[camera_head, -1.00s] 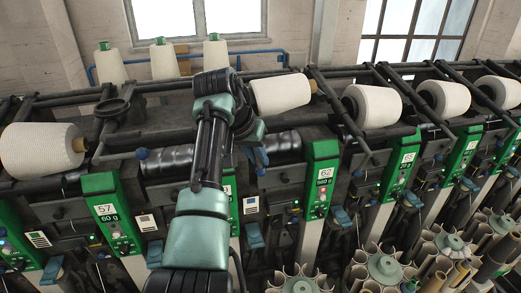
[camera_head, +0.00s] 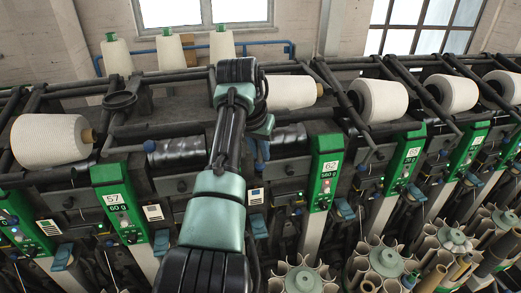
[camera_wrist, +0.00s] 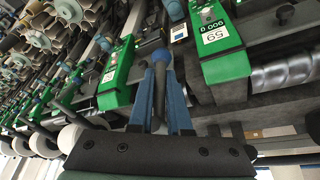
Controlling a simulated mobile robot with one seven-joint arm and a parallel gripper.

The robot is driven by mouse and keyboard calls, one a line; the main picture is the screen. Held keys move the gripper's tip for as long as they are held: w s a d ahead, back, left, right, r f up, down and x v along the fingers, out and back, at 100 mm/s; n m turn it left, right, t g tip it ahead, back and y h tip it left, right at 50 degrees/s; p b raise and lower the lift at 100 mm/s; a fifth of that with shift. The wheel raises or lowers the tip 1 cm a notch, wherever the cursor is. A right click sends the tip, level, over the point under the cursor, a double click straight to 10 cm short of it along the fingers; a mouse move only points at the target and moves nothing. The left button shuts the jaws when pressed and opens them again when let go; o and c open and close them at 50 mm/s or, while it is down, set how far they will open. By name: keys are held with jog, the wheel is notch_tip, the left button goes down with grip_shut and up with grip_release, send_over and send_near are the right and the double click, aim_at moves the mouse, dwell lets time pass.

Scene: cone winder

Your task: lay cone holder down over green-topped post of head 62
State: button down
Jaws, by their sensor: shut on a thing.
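Head 62's green-topped post (camera_head: 325,165) stands just right of my arm in the head view. Its label reads 62. My gripper (camera_head: 262,150) is low behind the arm, to the left of that post, and mostly hidden by my own links. In the wrist view the blue fingers of my gripper (camera_wrist: 160,80) are closed around a dark rod with a rounded dark-blue end, the cone holder's handle (camera_wrist: 158,58). The holder's rest is hidden. A white cone (camera_head: 292,92) lies on the machine behind the arm, partly covered by it.
Post 57 (camera_head: 120,205) is left of my arm. A green panel (camera_wrist: 212,45), its label seeming to read 59, is right of the fingers in the wrist view. More white cones (camera_head: 380,100) lie to the right. Tube magazines (camera_head: 385,262) crowd the front right.

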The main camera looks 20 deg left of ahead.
jog(key=c, duration=0.9)
grip_release()
jog(key=shift+s+d+f, duration=0.1)
jog(key=shift+s+f, duration=0.15)
jog(key=shift+o, duration=0.2)
jog(key=shift+r, duration=0.3)
jog(key=shift+r+b, duration=0.25)
jog(key=shift+b, duration=0.05)
jog(key=b+v, duration=0.5)
jog(key=v, duration=0.7)
jog(key=shift+s, duration=0.1)
